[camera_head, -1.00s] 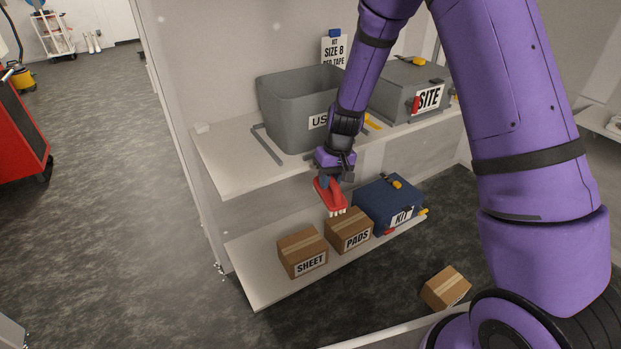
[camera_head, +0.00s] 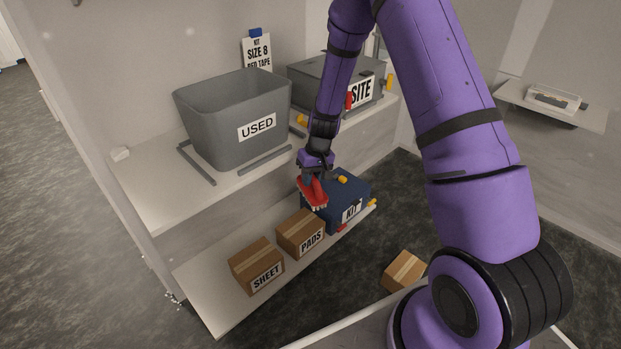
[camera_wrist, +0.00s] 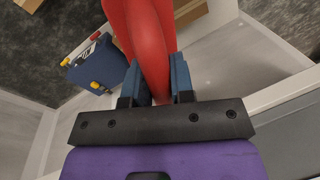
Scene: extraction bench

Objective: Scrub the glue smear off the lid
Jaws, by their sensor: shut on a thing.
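My gripper (camera_head: 316,172) is shut on the handle of a red scrub brush (camera_head: 313,193) with pale bristles facing down. In the wrist view my blue fingers (camera_wrist: 157,85) clasp the red handle (camera_wrist: 148,40). The brush hangs in front of the left part of the blue KIT case (camera_head: 352,190) on the lower shelf; I cannot tell whether they touch. The case also shows at the left of the wrist view (camera_wrist: 95,68), apart from the brush there. A grey SITE case (camera_head: 312,86) with a closed lid stands on the upper shelf, partly behind my arm. I cannot make out a glue smear on either lid.
Cardboard boxes marked PADS (camera_head: 300,234) and SHEET (camera_head: 256,266) stand left of the KIT case. A grey USED bin (camera_head: 215,120) stands above on the upper shelf (camera_head: 150,185). Another carton (camera_head: 404,271) lies at lower right. The lower shelf's front-left end is bare.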

